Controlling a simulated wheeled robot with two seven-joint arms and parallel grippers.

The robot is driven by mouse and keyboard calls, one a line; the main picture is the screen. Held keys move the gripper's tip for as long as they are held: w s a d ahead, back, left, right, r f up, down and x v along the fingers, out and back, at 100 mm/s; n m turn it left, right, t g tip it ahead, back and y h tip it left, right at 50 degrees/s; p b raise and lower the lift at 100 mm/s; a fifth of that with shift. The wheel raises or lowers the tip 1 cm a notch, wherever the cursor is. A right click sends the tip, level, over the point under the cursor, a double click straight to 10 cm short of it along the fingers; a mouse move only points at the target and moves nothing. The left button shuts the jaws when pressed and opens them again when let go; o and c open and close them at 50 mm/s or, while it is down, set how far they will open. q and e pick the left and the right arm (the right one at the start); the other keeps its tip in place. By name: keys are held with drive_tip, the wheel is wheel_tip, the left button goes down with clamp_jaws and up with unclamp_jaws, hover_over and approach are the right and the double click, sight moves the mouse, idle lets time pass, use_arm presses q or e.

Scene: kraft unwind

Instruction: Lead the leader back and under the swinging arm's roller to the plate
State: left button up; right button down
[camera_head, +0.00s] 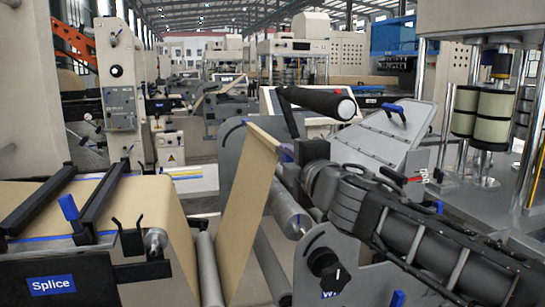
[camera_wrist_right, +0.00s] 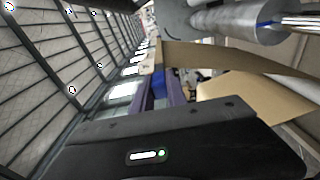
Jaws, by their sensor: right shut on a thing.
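The leader (camera_head: 245,215) is a brown kraft strip rising steeply from between the lower rollers to a top edge near my right gripper (camera_head: 286,153). My right gripper is shut on the leader's upper end, at its right corner. In the right wrist view the purple fingers (camera_wrist_right: 160,92) meet the brown leader (camera_wrist_right: 235,58). A flat bed marked Splice (camera_head: 52,284) carries kraft at left; which part is the plate is unclear. My left gripper is not in view.
A steel roller (camera_head: 290,212) lies right of the leader, and another (camera_head: 209,270) at its lower left. Two black bars (camera_head: 95,205) cross the splice bed. A black knob (camera_head: 328,270) sits on a grey side plate. A grey hinged panel (camera_head: 380,145) stands behind my right arm.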

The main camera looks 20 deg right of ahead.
drive_tip(key=d+p, duration=0.6)
drive_tip(key=d, duration=1.1)
drive_tip(key=shift+s+p, duration=0.2)
drive_tip(key=shift+p, duration=0.2)
wheel_tip(320, 180, down, 6)
drive_tip(key=d+b, duration=0.2)
drive_tip(key=b, duration=0.2)
drive_tip(key=shift+d, duration=0.35)
drive_tip(key=shift+f+b, duration=0.3)
drive_tip(key=shift+b, duration=0.5)
